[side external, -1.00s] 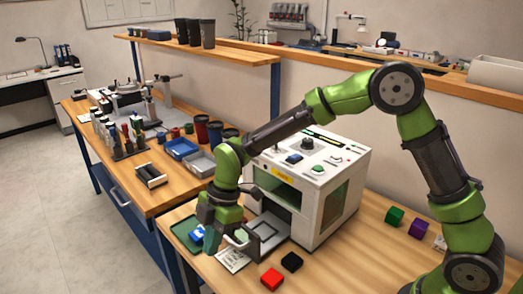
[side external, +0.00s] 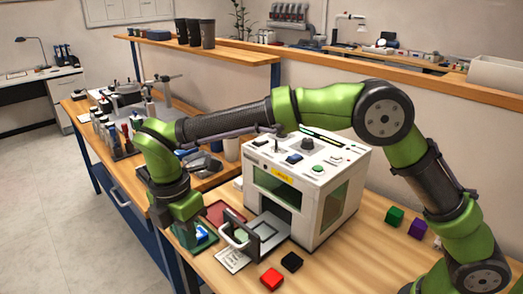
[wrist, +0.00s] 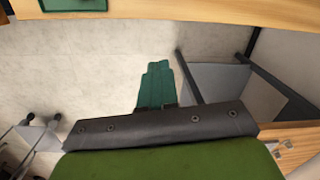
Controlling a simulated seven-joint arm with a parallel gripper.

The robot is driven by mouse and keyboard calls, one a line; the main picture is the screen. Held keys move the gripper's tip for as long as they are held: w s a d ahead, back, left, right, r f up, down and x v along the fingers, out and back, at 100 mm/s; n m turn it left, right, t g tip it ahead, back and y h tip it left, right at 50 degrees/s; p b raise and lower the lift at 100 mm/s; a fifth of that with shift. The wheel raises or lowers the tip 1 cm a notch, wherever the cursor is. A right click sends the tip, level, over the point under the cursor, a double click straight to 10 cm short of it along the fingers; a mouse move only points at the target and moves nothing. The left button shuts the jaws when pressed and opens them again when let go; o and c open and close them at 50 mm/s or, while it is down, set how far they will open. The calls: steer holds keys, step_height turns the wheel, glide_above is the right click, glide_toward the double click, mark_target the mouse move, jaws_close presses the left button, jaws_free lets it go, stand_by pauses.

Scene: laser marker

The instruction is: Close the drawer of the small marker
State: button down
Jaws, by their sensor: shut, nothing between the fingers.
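The small marker is a white box (side external: 318,186) with a dark side window and buttons on top, standing on the wooden bench. Its drawer (side external: 268,238) is pulled out of the front opening toward the lower left, with a grey loop handle (side external: 228,232) at its outer end. My gripper (side external: 188,238) is low at the left, apart from the handle and to its left, by the bench edge. Its fingertips are hard to make out there. In the wrist view the dark green fingers (wrist: 157,85) are together and empty, with floor behind them. The drawer is not visible in that view.
A green tray (wrist: 75,4) shows in the wrist view. A dark red tray (side external: 222,212) lies behind the handle. A printed sheet (side external: 232,260) lies under the handle. Red (side external: 271,278) and black (side external: 291,262) blocks sit in front of the marker.

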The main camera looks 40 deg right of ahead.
steer(key=w+d+f+m+h, duration=0.1)
steer(key=d+f+m+h, duration=0.1)
steer(key=d+f, duration=0.5)
steer(key=shift+w+d+f+t+h, duration=0.15)
steer(key=shift+d+f+t+h, duration=0.2)
steer(key=shift+d, duration=0.35)
steer(key=shift+d, duration=0.1)
steer(key=d, duration=1.1)
steer(key=shift+d+f, duration=0.15)
steer(key=shift+d, duration=0.25)
steer(key=shift+a, duration=0.1)
